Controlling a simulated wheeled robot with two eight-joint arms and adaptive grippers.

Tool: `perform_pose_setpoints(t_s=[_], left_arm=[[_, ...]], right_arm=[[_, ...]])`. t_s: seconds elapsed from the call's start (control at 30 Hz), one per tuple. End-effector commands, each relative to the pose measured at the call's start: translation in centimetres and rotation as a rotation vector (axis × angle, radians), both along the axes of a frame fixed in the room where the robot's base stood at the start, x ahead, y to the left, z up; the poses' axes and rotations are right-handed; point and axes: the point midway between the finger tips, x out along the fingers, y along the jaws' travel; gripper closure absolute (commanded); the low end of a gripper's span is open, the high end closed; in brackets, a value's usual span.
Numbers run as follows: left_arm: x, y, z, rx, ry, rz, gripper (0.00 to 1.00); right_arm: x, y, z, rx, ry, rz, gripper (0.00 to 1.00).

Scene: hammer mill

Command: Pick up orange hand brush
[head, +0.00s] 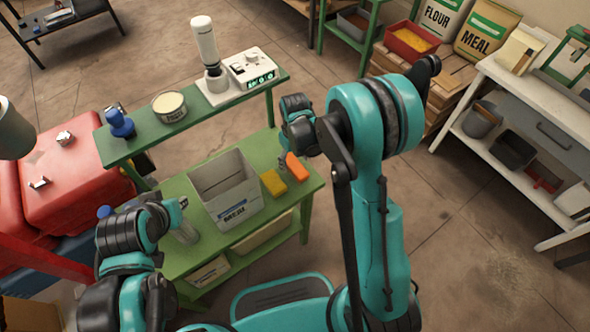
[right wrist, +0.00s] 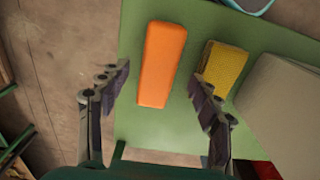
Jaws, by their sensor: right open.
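The orange hand brush (head: 297,167) lies on the right end of the green bench's lower top (head: 175,262), as an orange block. In the right wrist view the orange hand brush (right wrist: 161,62) lies lengthwise between the fingers of my right gripper (right wrist: 158,78), below them. That gripper is open and empty, with a finger on each side and no visible contact. In the head view my right gripper (head: 284,162) hangs just above and beside the brush, partly hidden by its own arm. My left arm is at the lower left; its fingers are not clear.
A yellow sponge-like block (head: 273,182) lies left of the brush, beside a grey MEAL bin (head: 226,190). A raised green shelf (head: 230,108) behind holds a white device, a tin and a blue item. A red machine (head: 60,185) stands at left.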

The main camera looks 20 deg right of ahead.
Motion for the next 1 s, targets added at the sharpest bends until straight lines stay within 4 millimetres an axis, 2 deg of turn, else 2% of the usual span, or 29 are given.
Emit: perform_pose_setpoints(t_s=[0.03,0.17,0.4,0.43,0.47,0.63,1.0], left_arm=[[0.0,0.0,-0.9,0.000,0.000,0.000,0.80],[0.0,0.0,-1.8,0.000,0.000,0.000,0.80],[0.0,0.0,-1.7,0.000,0.000,0.000,0.80],[0.0,0.0,-1.7,0.000,0.000,0.000,0.80],[0.0,0.0,-1.7,0.000,0.000,0.000,0.80],[0.0,0.0,-1.7,0.000,0.000,0.000,0.80],[0.0,0.0,-1.5,0.000,0.000,0.000,0.80]], right_arm=[[0.2,-0.1,-1.3,0.000,0.000,-0.001,0.36],[0.3,-0.1,-3.2,0.000,-0.001,0.000,0.36],[0.2,-0.1,-3.4,0.000,-0.001,-0.001,0.36],[0.2,-0.1,-3.4,0.000,-0.001,0.000,0.39],[0.2,-0.1,-3.4,0.000,-0.001,-0.001,0.47],[0.2,-0.1,-3.4,0.000,-0.001,-0.001,0.92],[0.2,-0.1,-3.1,0.000,-0.001,-0.001,0.93]])
